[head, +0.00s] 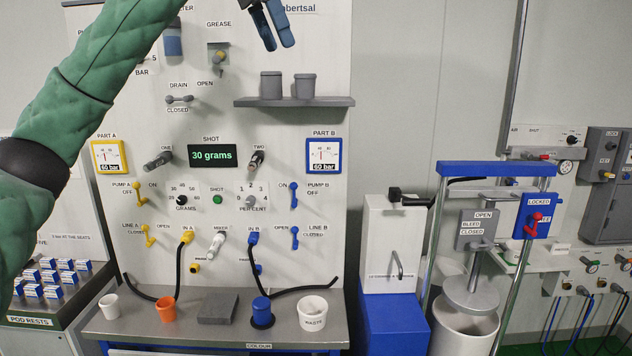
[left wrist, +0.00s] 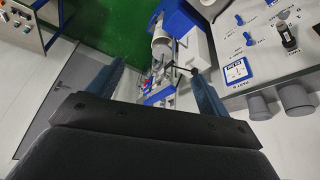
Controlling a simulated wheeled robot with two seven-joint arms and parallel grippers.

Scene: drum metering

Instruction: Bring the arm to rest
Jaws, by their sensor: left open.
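My left arm in its green sleeve (head: 95,75) comes in from the left and reaches up past the top edge in the head view. My left gripper (head: 278,45) hangs at the top in front of the white panel, above the grey shelf. Its two blue fingers are apart with nothing between them. In the left wrist view the fingers (left wrist: 158,70) also stand wide apart and empty, with the room beyond them. My right arm and gripper are in neither view.
The panel (head: 215,120) carries levers, gauges and a "30 grams" display (head: 212,156). The shelf (head: 295,102) holds two grey cups. Below, a bench (head: 185,330) bears an orange cup (head: 165,309) and a waste bucket (head: 312,313). A blue-framed press (head: 497,170) stands at right.

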